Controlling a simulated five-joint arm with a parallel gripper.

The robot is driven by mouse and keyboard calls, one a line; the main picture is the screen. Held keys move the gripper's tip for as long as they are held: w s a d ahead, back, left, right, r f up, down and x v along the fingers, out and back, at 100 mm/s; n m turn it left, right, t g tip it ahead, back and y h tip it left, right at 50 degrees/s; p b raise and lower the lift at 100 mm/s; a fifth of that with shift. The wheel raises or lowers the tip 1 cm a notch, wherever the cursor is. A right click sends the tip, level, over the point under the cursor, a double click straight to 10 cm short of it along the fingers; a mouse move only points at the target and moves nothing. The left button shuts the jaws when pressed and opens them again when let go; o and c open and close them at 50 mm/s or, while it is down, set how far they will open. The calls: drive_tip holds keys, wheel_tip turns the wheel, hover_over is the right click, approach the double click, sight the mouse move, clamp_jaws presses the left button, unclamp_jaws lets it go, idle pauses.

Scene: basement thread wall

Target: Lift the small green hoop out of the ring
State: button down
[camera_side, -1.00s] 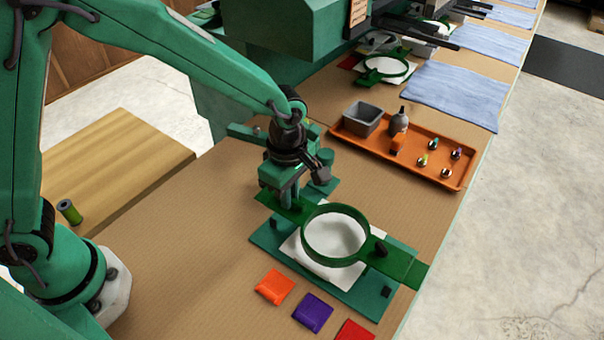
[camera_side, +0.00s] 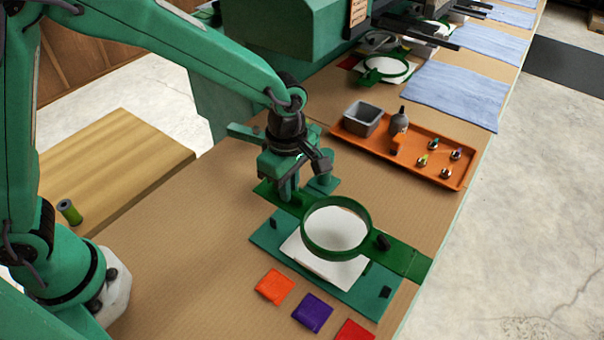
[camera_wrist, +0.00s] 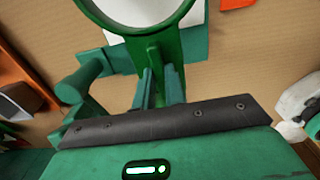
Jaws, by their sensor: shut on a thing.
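A green hoop (camera_side: 334,253) with a flat tab on either side is held over a teal base plate (camera_side: 268,242) in the side view. My gripper (camera_side: 289,192) is shut on its left tab; the fingers also pinch the tab in the wrist view (camera_wrist: 158,90). The hoop's rim (camera_wrist: 140,31) shows at the top there. The hoop looks raised above the plate and roughly level. A white cloth (camera_side: 305,262) lies on the plate under it. White fills the hoop's opening; I cannot tell whether it is cloth in the hoop or below. No separate outer ring is distinguishable.
Orange (camera_side: 275,286), purple (camera_side: 312,312) and red (camera_side: 355,331) packets lie in front of the plate. An orange tray (camera_side: 450,178) with a grey box, bottle and bobbins stands behind right. A green machine (camera_side: 275,45) is at the back. The tabletop left of the plate is clear.

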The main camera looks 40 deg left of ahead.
drive_tip(key=shift+r, duration=0.15)
drive_tip(key=shift+r, duration=1.8)
